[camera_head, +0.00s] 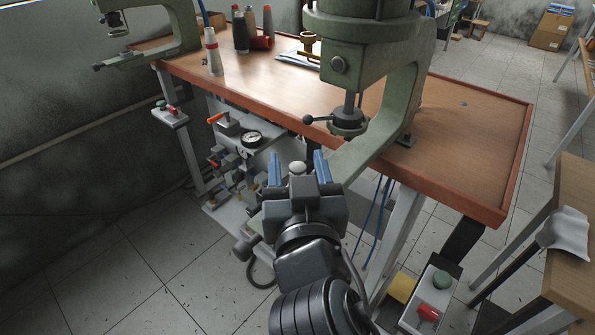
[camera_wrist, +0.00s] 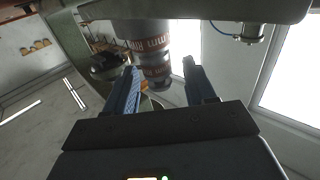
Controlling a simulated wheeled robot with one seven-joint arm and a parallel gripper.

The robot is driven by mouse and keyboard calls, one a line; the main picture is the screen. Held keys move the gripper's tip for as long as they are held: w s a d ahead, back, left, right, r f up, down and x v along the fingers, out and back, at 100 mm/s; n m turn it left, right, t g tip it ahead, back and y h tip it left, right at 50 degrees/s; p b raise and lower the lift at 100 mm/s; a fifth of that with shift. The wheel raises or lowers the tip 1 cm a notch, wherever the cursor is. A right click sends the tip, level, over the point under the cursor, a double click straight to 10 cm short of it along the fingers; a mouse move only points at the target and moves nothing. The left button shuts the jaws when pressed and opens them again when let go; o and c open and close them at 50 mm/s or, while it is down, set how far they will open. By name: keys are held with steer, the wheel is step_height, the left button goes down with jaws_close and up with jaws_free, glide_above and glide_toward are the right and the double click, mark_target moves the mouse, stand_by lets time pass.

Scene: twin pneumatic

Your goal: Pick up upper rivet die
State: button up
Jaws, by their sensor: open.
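My gripper (camera_head: 298,165) is open, its blue fingers pointing away from the head camera and apart. It also shows in the wrist view (camera_wrist: 163,82). A stepped, dark metal cylindrical part with reddish lettered bands (camera_wrist: 155,62) shows between and beyond the fingers there. It looks like the upper rivet die, but I cannot be sure. The jaws are not closed on it. In the head view a small pale rounded piece (camera_head: 297,167) shows between the fingers; I cannot tell what it is. The near green press (camera_head: 343,65) has a vertical spindle (camera_head: 348,104) above a round, handled piece (camera_head: 347,124).
The press stands on a wooden bench (camera_head: 465,135) with a red-brown rim. A second green press (camera_head: 178,25) stands at the far left. Thread cones (camera_head: 213,55) stand on the bench. A control box with a red button (camera_head: 428,312) is at the lower right. Floor is clear at left.

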steer(key=shift+w, duration=0.1)
jaws_close()
stand_by(0.5)
steer(key=shift+r, duration=0.15)
